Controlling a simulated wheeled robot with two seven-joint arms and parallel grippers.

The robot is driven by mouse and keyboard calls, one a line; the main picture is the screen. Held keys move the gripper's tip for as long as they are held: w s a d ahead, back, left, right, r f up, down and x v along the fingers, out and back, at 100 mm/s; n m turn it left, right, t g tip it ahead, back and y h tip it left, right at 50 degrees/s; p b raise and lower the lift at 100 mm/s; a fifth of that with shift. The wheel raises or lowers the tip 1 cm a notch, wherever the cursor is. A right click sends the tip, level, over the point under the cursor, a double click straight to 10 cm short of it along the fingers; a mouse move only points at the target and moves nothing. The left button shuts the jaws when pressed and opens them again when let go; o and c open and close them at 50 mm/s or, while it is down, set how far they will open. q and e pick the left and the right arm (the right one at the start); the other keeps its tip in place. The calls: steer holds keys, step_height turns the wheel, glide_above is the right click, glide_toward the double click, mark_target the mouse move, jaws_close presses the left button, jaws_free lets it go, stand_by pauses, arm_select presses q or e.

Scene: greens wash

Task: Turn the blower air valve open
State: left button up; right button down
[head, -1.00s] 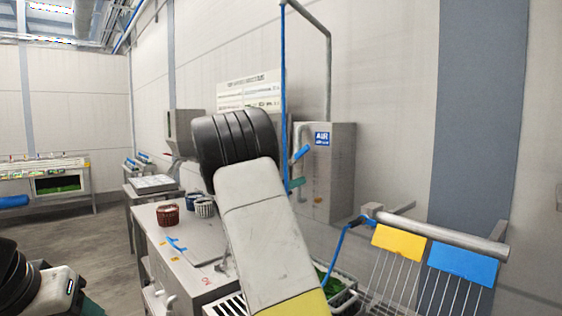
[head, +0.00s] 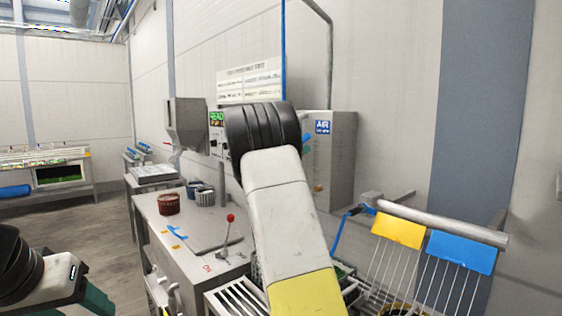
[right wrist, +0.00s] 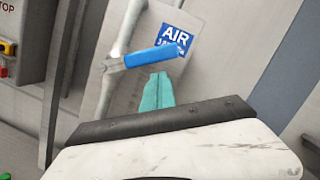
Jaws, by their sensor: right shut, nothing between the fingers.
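The blower air valve has a blue lever handle (right wrist: 152,56) on a pale pipe, beside the blue AIR sign (right wrist: 175,38). In the right wrist view the handle lies across the pipe, tilted slightly up to the right. My right gripper (right wrist: 158,78) is shut and empty, its teal fingertips just below the handle; I cannot tell whether they touch it. In the head view my right arm hides most of the valve, and only a bit of the blue handle (head: 307,139) shows. My left gripper (head: 97,301) is partly visible at the lower left, its fingertips unclear.
The grey AIR box (head: 340,160) is on the wall behind my right arm. A steel counter (head: 185,255) holds a red basket (head: 169,205) and a red-knobbed lever (head: 230,218). A rack with yellow (head: 398,230) and blue (head: 461,251) plates stands at the right.

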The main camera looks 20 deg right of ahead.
steer(key=shift+w+r, duration=0.3)
steer(key=shift+r, duration=0.1)
steer(key=shift+a, duration=0.1)
